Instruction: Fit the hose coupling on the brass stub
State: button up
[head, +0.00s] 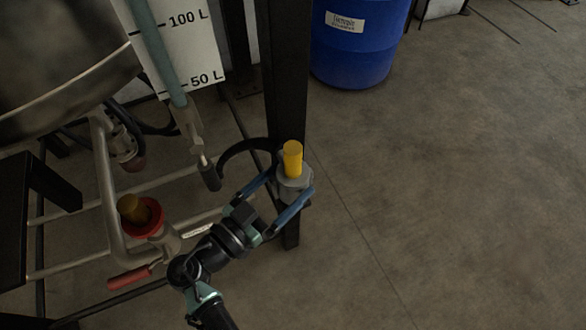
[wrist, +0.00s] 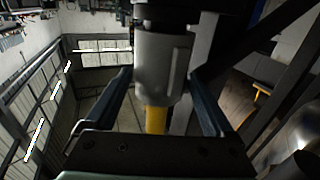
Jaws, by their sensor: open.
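A grey coupling-like body (head: 293,188) with a yellow cylinder (head: 292,160) on top stands upright at the black post. I take it for the hose coupling. My gripper (head: 289,182) is open, with one blue finger on each side of the grey body. The wrist view shows the grey body (wrist: 160,65) between the fingers and the yellow part (wrist: 156,120) toward the palm. Contact is not clear. The stub's lower part is hidden.
A black hose (head: 235,146) curves left from near the grey body. A black post (head: 286,75) stands just behind it. A red-handled lever (head: 128,278) and metal pipes lie near the stub. A steel vessel (head: 60,65) overhangs the upper left. The floor right is clear before a blue drum (head: 355,55).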

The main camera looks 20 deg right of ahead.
aim_at(303, 168)
jog(key=x, duration=0.5)
jog(key=shift+f, duration=0.15)
grip_shut()
